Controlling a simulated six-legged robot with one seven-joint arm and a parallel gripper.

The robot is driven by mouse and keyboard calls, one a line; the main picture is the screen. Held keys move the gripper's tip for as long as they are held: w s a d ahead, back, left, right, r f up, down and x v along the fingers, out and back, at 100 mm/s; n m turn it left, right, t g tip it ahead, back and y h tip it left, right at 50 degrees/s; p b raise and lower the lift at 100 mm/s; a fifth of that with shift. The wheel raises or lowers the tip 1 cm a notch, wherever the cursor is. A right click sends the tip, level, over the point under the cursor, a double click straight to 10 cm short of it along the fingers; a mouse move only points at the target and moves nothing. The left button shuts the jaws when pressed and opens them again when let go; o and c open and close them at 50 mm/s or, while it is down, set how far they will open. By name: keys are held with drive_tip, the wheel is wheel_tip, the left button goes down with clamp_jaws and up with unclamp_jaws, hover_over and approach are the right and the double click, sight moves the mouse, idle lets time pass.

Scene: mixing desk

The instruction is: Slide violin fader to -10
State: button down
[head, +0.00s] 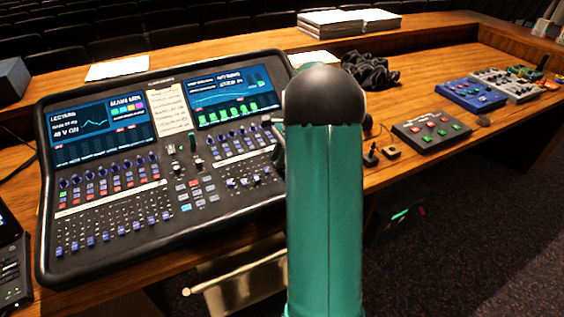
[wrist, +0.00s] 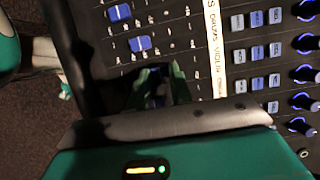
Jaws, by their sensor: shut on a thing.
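The mixing desk (head: 125,175) is a black console with blue fader caps and two lit screens. In the wrist view, my gripper (wrist: 156,88) is at the fader field, its green fingers closed around a fader cap. A little blue shows between the fingers, and most of the cap is hidden. The held fader lies roughly in line with the word VIOLIN on the white label strip (wrist: 217,62), so it appears to be the violin fader (wrist: 156,100). I cannot read its scale setting. In the head view, my arm hides the gripper and the fader.
Two other blue fader caps (wrist: 120,13) (wrist: 140,43) sit beside the held one. Lit buttons (wrist: 257,52) and knobs (wrist: 305,73) lie beyond the label strip. A black cable bundle (head: 370,72) and a grey button box (head: 430,130) stand right of the desk.

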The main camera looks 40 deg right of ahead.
drive_tip(key=c, duration=1.2)
unclamp_jaws()
drive_tip(key=shift+c, duration=0.2)
drive_tip(key=shift+r, duration=0.1)
drive_tip(key=v, duration=1.3)
drive_tip(key=shift+d+r, duration=0.2)
drive_tip(key=shift+r, duration=0.15)
